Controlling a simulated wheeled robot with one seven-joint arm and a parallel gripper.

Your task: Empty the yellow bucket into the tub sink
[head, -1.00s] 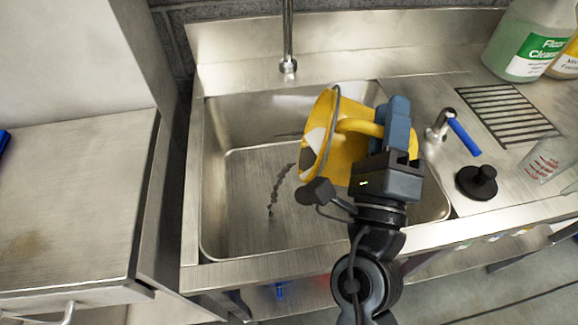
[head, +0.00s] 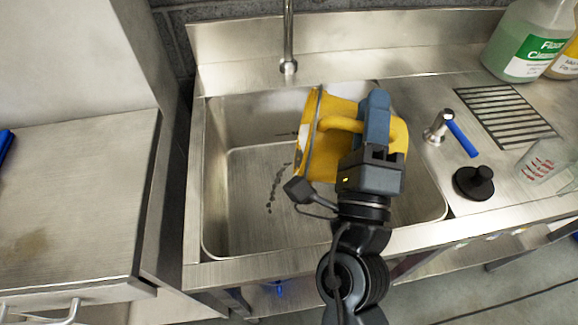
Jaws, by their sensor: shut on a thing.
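The yellow bucket (head: 324,150) is held over the right half of the tub sink (head: 235,190). It lies tipped on its side, with its rim facing left and its inside mostly hidden from this view. My gripper (head: 368,125) is shut on the bucket's yellow handle (head: 340,125) on the near side. Dark drops or bits (head: 275,190) lie in a line on the sink floor left of the bucket. I cannot tell whether anything is still inside the bucket.
A faucet spout (head: 288,60) hangs at the sink's back edge. On the right counter stand a blue-handled valve (head: 455,132), a black stopper (head: 474,182), a clear measuring cup (head: 540,165) and a green cleaner bottle (head: 525,45). A steel cabinet (head: 75,200) stands at left.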

